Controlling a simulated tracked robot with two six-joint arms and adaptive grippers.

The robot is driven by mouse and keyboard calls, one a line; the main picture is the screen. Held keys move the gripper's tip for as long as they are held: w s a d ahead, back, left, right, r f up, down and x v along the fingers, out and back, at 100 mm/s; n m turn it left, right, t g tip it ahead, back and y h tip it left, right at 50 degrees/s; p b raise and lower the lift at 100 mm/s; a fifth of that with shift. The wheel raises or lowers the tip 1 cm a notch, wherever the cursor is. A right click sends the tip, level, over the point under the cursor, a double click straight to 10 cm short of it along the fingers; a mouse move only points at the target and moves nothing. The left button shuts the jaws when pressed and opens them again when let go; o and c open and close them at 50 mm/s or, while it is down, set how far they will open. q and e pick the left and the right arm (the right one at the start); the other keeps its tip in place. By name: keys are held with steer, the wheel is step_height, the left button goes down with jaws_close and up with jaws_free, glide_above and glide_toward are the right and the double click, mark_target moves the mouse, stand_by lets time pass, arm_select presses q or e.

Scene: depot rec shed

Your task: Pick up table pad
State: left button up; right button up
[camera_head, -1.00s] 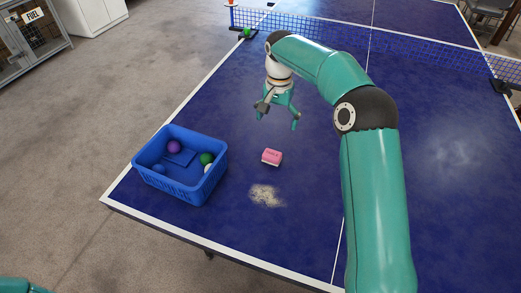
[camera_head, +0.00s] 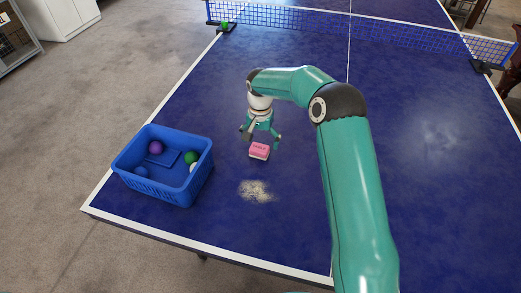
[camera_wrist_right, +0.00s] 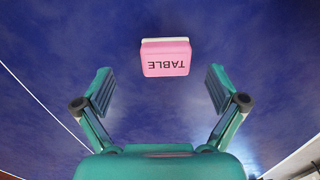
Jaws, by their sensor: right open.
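The table pad is a small pink block with a white layer, marked "TABLE"; this pad (camera_head: 259,151) lies on the blue table tennis table. It also shows in the right wrist view (camera_wrist_right: 166,58), ahead of and between the spread fingers. My right gripper (camera_head: 262,143) is open and empty, just above and behind the pad in the head view. In the wrist view the right gripper (camera_wrist_right: 160,90) has nothing between its fingertips. My left gripper is not in view.
A blue crate (camera_head: 163,191) holding several balls stands left of the pad near the table's corner. A pale dusty patch (camera_head: 256,191) lies in front of the pad. The net (camera_head: 370,33) crosses the table behind. The table (camera_head: 430,200) is clear to the right.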

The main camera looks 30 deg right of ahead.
mark_target(258, 149)
steer(key=shift+w+a+f+p, duration=0.15)
steer(key=shift+f+p, duration=0.1)
steer(key=shift+f, duration=0.65)
steer(key=shift+w+d+f+p, duration=0.1)
steer(key=shift+w+f+p, duration=0.15)
steer(key=shift+f, duration=0.7)
steer(key=shift+w+a+f+p, duration=0.1)
steer(key=shift+f+p, duration=0.2)
steer(key=shift+f, duration=0.6)
steer(key=c, duration=1.2)
